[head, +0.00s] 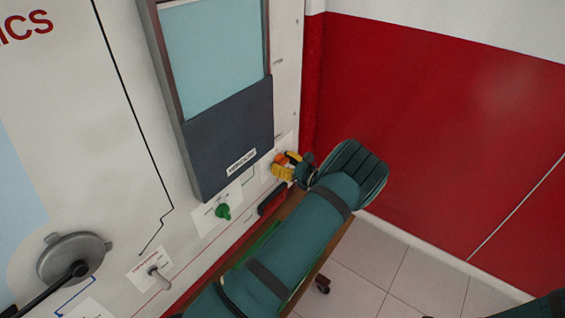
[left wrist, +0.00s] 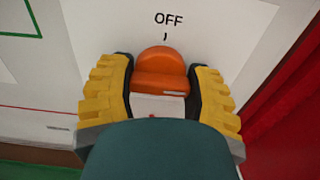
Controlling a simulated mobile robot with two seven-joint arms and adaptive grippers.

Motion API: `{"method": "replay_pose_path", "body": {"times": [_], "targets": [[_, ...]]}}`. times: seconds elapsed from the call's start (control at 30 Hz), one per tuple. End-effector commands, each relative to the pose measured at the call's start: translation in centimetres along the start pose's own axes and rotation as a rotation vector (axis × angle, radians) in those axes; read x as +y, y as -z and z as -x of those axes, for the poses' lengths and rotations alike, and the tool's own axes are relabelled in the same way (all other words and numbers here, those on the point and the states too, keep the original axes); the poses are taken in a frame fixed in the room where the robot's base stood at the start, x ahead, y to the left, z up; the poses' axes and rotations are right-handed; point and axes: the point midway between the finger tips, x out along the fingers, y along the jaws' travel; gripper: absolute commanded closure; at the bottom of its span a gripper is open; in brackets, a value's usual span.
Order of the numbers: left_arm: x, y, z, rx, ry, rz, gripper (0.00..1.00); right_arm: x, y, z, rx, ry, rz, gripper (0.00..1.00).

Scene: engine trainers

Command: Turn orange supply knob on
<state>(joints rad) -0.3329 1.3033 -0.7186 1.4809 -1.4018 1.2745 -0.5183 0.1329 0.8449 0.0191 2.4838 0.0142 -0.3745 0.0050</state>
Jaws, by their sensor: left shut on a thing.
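The orange supply knob (left wrist: 160,72) is on the white panel, under a label reading OFF, in the left wrist view. It also shows as a small orange patch in the head view (head: 281,158). My left gripper (left wrist: 160,88) has its two yellow ridged fingers on either side of the knob, shut on it. In the head view the left gripper (head: 287,168) is at the panel's lower right, at the end of my teal arm. The knob's lower part and other markings around it are partly hidden by the gripper. My right gripper is not in view.
A green knob (head: 223,211) and a grey toggle lever (head: 158,275) are on the panel to the left. A dark framed screen box (head: 228,135) juts out above. A red wall (head: 430,130) stands to the right, with open tiled floor (head: 385,280) below.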

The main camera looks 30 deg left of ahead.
Motion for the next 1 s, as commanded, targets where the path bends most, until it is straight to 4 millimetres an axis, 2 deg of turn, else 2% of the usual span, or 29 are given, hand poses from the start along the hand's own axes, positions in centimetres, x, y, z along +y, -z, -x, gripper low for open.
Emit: {"method": "replay_pose_path", "body": {"times": [0.3, 0.33, 0.4, 0.77, 0.87, 1.0], "targets": [[0.0, 0.1, 0.1, 0.001, 0.001, -0.003, 0.83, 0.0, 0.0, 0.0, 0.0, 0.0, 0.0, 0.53], [0.0, 0.1, 0.1, 0.001, 0.001, -0.003, 0.34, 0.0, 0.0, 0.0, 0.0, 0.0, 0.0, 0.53], [0.0, 0.1, 0.1, 0.001, 0.001, -0.003, 0.14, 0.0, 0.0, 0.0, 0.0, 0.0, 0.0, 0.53], [0.0, 0.0, 0.3, 0.0, 0.001, -0.001, 0.14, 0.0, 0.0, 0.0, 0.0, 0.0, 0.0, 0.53], [-0.1, 0.0, 1.2, 0.001, 0.003, -0.001, 0.14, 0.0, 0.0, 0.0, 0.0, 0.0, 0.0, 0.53], [-0.1, 0.1, 3.7, 0.001, 0.005, -0.001, 0.14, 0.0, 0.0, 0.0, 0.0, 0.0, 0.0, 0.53]]}}
